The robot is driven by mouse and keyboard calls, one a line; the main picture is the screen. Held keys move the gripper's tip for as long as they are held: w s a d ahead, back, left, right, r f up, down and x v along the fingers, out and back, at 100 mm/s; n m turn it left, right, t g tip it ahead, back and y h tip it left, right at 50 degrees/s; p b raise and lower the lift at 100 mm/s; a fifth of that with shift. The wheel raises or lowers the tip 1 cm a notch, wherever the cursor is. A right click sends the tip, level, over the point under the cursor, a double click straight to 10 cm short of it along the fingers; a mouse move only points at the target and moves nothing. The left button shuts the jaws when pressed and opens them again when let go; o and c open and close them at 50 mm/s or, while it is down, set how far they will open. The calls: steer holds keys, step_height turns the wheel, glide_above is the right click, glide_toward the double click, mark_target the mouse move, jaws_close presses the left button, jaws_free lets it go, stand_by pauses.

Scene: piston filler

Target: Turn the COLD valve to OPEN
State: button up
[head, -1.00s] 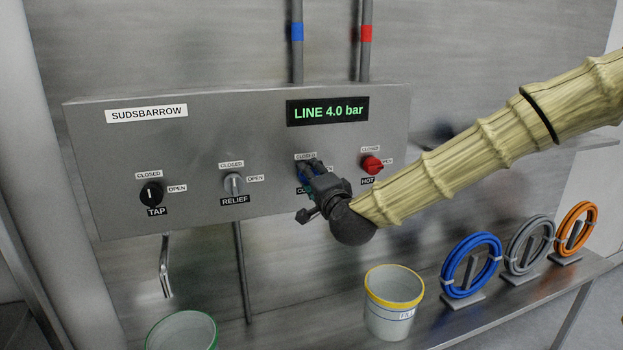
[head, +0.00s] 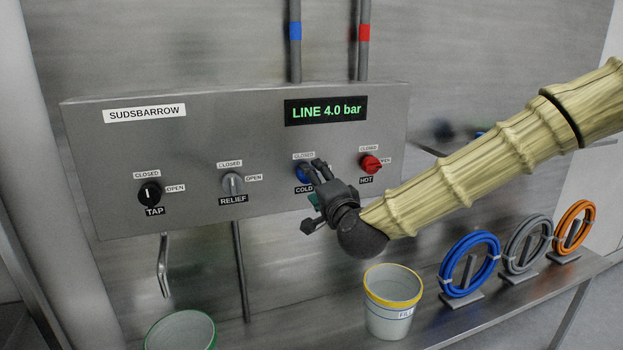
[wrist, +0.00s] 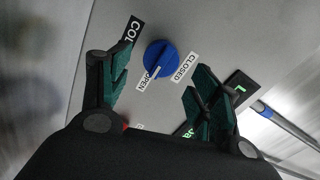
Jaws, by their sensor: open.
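The COLD valve is a blue round knob (head: 302,174) on the grey panel, partly covered by my gripper in the head view. In the wrist view the knob (wrist: 160,58) shows clearly, and its white pointer line points toward the OPEN label (wrist: 148,80). The CLOSED label (wrist: 184,67) is beside it. My gripper (head: 317,167) is open in front of the knob, slightly to its right. In the wrist view its two green-padded fingers stand wide apart, with the knob beyond their tips and nothing between the pads.
The red HOT knob (head: 370,164) is close on the right. The RELIEF (head: 233,184) and TAP (head: 150,194) knobs are to the left. The display (head: 326,111) reads LINE 4.0 bar. A yellow-rimmed bucket (head: 391,318) and hose coils (head: 470,264) stand on the shelf below.

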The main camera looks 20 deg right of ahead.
steer(key=s, duration=0.7)
steer(key=shift+s+d, duration=0.15)
steer(key=shift+s, duration=0.25)
steer(key=shift+f, duration=0.1)
steer(key=s+a+f+n+g, duration=0.1)
steer(key=s+f+n+g, duration=0.2)
steer(key=f, duration=0.9)
steer(key=s+a+f+n+g+y+p, duration=0.1)
steer(key=s+f+n+g, duration=0.15)
steer(key=f, duration=0.95)
steer(key=s+a+f+n+g, duration=0.1)
steer(key=s+f+n+g, duration=0.2)
steer(key=f, duration=0.9)
steer(key=s+d+f+n+g, duration=0.1)
steer(key=s+f+n+g, duration=0.2)
steer(key=s+f, duration=0.8)
steer(key=s+d+f+n+g+h+p, duration=0.1)
steer(key=s+f+n+g, duration=0.2)
steer(key=s+f+g, duration=0.3)
steer(key=s+f, duration=0.5)
steer(key=s, duration=0.6)
steer(key=shift+f+h, duration=0.2)
steer(key=shift+h, duration=0.1)
steer(key=shift+g, duration=0.25)
